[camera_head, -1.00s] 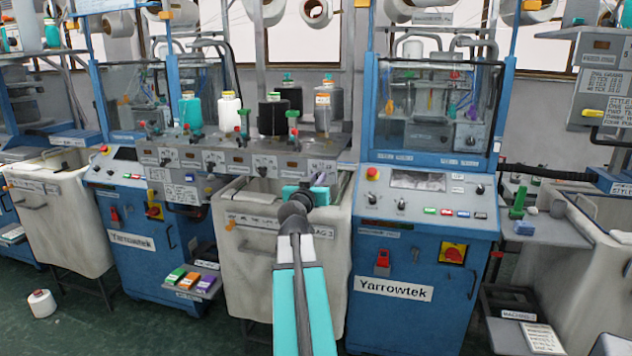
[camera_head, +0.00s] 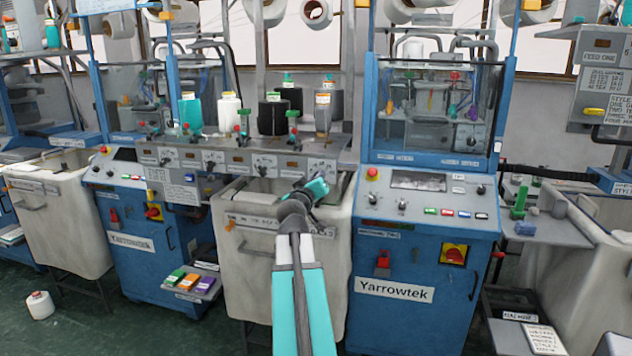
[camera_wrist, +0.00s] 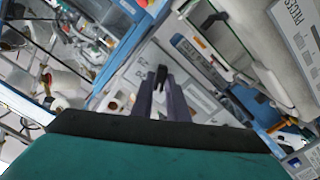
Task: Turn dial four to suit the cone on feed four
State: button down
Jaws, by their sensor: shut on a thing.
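A grey panel (camera_head: 228,158) carries a row of black dials with small displays above them. The dial at its right end is mostly hidden behind my gripper (camera_head: 317,184) in the head view. In the wrist view my gripper (camera_wrist: 160,84) has its two dark fingers closed around a black dial knob (camera_wrist: 160,75), set on a pale plate. The dial's pointer setting is too small to read.
A white bin (camera_head: 260,270) stands below the panel. A blue Yarrowtek machine (camera_head: 400,270) is close on the right, another on the left. Green-topped posts rise from the panel's shelf. A sign with text (camera_head: 603,85) hangs at the upper right, only partly legible.

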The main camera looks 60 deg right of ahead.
jog(key=shift+s+d+n, duration=0.15)
jog(key=shift+s+n, duration=0.05)
jog(key=shift+n, duration=0.3)
jog(key=c, duration=1.8)
grip_release()
jog(key=shift+d+f, duration=0.1)
jog(key=shift+o, duration=0.2)
jog(key=shift+w, duration=0.1)
